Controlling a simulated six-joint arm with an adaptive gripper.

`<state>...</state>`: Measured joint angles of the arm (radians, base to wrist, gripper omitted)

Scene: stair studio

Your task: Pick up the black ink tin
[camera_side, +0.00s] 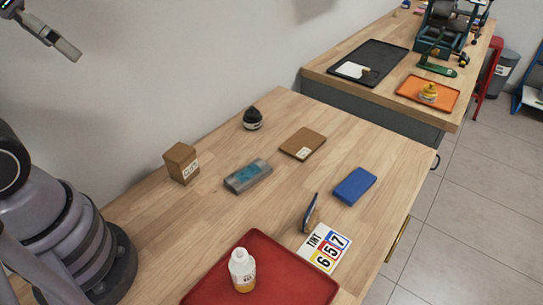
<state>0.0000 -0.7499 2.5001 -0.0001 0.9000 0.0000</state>
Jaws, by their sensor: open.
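A small round black container with a pale label band, which looks like the black ink tin (252,119), stands near the back edge of the near wooden bench, close to the wall. My gripper (69,50) is at the top left, raised high and well to the left of the tin. It is open with nothing in it, and its fingers are seen edge-on. Nothing covers the tin in this view.
A brown labelled box (181,163), a grey-blue block (248,176) and a flat brown piece (302,144) surround the tin loosely. A blue box (355,186), number card (324,247) and red tray (210,288) with a white bottle (242,270) lie nearer. Bare wood separates them.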

